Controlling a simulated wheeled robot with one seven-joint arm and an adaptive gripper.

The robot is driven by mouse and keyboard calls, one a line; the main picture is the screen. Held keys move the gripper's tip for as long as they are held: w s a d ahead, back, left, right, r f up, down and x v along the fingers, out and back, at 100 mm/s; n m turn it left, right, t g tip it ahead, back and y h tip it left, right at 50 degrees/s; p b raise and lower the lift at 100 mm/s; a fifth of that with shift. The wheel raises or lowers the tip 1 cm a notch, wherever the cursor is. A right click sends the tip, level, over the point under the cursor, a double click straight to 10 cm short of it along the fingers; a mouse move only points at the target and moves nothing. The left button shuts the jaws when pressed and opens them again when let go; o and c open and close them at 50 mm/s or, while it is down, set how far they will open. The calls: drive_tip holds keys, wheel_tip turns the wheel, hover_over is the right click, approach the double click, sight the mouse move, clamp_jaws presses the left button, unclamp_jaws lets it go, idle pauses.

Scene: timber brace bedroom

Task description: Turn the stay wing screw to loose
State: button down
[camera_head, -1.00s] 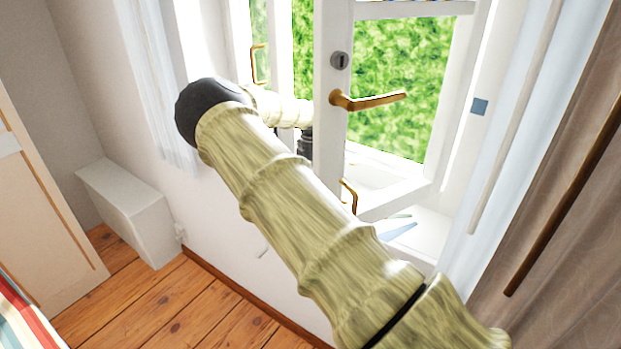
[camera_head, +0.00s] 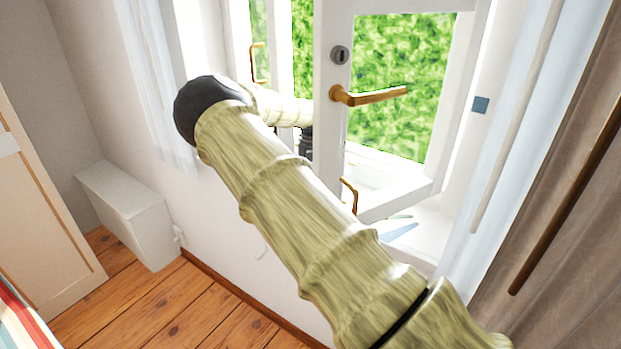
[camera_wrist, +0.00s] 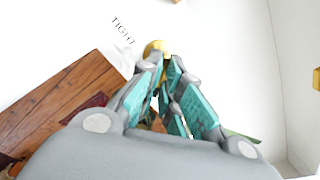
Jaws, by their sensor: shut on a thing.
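The stay wing screw (camera_wrist: 155,46) is a small brass piece at the upper middle of the wrist view, against a white surface. The word TIGHT is printed on that surface to its left. My gripper (camera_wrist: 163,72) has grey fingers with teal pads. Its tips are closed on the wing screw and hide part of it. The screw's exact angle cannot be told. In the head view the window sash and my arm hide the fingers and the screw.
The open white casement window (camera_head: 331,110) with a brass handle (camera_head: 368,96) stands close in front of my arm. A brass hook-shaped piece (camera_head: 350,194) is low by the sash. Curtains (camera_head: 570,180) hang at the right. A white box (camera_head: 130,215) stands on the floor at left.

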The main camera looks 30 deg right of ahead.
drive_tip(key=shift+d+r+n, duration=0.1)
drive_tip(key=shift+n, duration=1)
drive_tip(key=c, duration=1.6)
unclamp_jaws()
wheel_tip(320, 180, up, 12)
